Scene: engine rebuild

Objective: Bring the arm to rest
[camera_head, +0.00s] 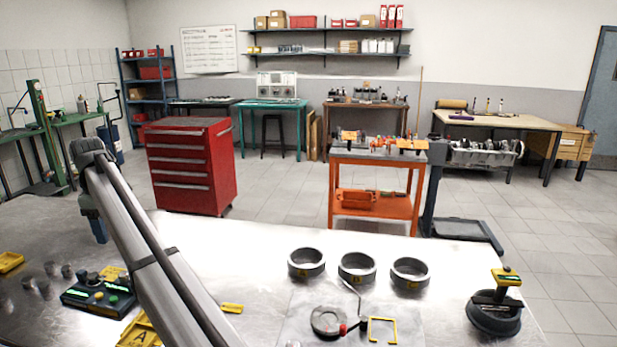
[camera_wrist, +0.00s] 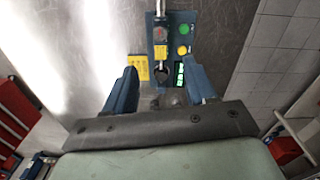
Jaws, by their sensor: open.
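My gripper (camera_head: 98,230) hangs above the left part of the metal workbench (camera_head: 460,262), its blue fingers pointing down. In the wrist view my gripper (camera_wrist: 162,72) has its fingers wide apart, with nothing held between them. Below and between the fingers is a dark blue device (camera_wrist: 158,30) with a green button, a yellow button and a lit green display. What seems to be the same device (camera_head: 98,294) is at the bench's left front in the head view, apart from the gripper.
Three dark rings (camera_head: 357,268) stand in a row on the bench. A round gauge (camera_head: 328,320) and a yellow bracket (camera_head: 383,330) lie in front. A dark round holder (camera_head: 494,318) stands at right. A red tool cabinet (camera_head: 190,165) and an orange cart (camera_head: 375,185) are beyond the bench.

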